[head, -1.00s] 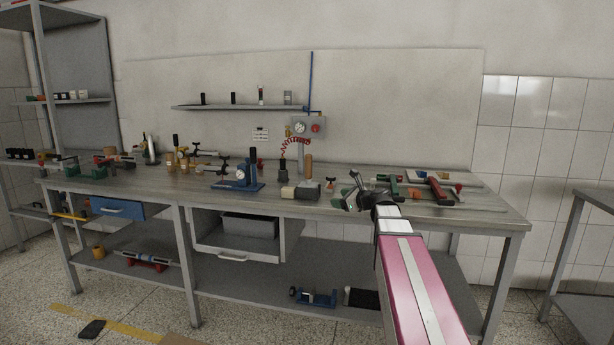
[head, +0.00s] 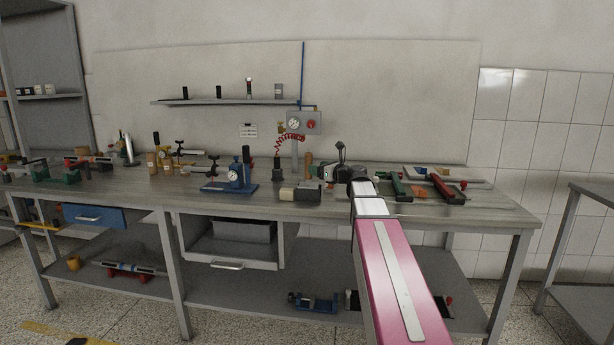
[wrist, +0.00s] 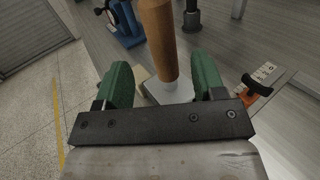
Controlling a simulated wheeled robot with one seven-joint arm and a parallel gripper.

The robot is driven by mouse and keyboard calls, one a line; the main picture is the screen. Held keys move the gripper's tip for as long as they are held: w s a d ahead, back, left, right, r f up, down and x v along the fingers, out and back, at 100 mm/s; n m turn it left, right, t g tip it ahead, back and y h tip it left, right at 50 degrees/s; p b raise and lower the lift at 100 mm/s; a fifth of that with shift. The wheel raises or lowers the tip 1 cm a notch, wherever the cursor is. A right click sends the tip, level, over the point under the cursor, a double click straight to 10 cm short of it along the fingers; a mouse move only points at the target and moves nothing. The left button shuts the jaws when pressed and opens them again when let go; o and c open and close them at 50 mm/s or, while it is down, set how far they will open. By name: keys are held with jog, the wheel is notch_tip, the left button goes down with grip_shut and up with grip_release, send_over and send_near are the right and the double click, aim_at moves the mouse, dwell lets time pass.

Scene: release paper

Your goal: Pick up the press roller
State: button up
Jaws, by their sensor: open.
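A tool with an upright wooden handle (wrist: 158,35) stands in the middle of the wrist view, on a pale metal collar and base (wrist: 168,90). It looks like the press roller, but no roller part shows clearly. In the head view its handle (head: 308,159) rises from the workbench, just left of my gripper (head: 342,168). In the wrist view the green fingers of my gripper (wrist: 160,78) are spread apart, one on each side of the tool. They hold nothing, and I cannot tell whether they touch it.
On the workbench (head: 350,212), a cream-and-black block (head: 300,193) lies in front of the handle. Red and green clamps (head: 440,188) lie to the right. An orange-ended piece (wrist: 258,82) is right of my fingers in the wrist view.

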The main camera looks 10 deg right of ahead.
jog(key=x, duration=0.7)
jog(key=shift+w+a, duration=0.15)
jog(key=shift+w, duration=0.25)
grip_shut()
